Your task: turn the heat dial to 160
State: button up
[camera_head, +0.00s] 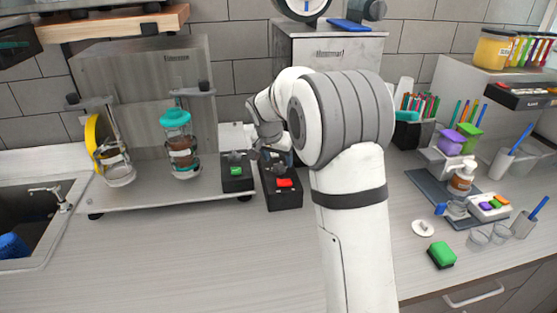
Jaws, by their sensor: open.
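Two black control boxes stand side by side at the right end of a light raised board. The left box (238,183) has a green button (236,171) and a dark knob (235,158) above it. The right box (281,196) has a red button (284,183); its upper part is partly covered by my gripper (276,157). My gripper is open, pointing down at the back of the right box, and small in this view. I cannot tell whether it touches a knob there. No dial numbers or the mark 160 are readable, and which knob is the heat dial is unclear.
Two clamped glass vessels, one with a teal lid (176,119), stand on the board (150,197) to the left. A sink (30,215) is far left. Cups, a sponge (441,254) and pencils crowd the right counter. The front counter (200,260) is clear.

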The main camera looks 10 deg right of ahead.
jog(key=shift+x, duration=1.15)
jog(key=c, duration=1)
